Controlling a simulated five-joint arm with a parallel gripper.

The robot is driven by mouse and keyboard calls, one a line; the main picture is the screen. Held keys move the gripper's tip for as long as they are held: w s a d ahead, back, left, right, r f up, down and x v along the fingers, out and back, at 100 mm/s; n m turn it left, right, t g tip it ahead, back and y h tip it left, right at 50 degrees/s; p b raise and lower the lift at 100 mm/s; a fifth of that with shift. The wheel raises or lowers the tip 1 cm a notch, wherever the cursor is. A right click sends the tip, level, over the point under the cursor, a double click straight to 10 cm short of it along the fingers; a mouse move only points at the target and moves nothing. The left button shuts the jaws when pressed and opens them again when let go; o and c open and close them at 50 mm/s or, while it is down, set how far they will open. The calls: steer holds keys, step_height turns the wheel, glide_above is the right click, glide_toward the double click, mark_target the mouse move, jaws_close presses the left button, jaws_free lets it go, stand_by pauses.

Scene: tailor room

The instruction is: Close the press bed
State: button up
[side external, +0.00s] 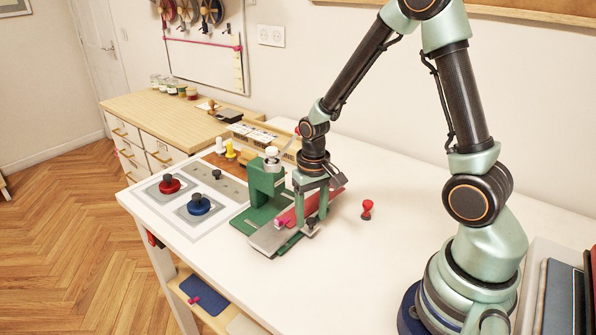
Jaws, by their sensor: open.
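The green press (263,180) stands upright on the white table, left of my gripper. A flat grey plate (265,240), which looks like the press bed, extends toward the front from its green base. A small pink piece (279,224) shows at the plate, and a red slab (331,199) shows behind my fingers. My gripper (311,216) points down over the right part of the press, its two fingers apart. A dark knob (311,222) shows near the fingertips. I cannot tell whether a finger touches it. My gripper hides part of the bed and slab.
A red stamp-like piece (367,209) stands to the right. Table space around it is clear.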

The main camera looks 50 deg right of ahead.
steer(key=shift+f, duration=0.2)
jaws_close()
steer(key=shift+w, duration=0.1)
stand_by(1.3)
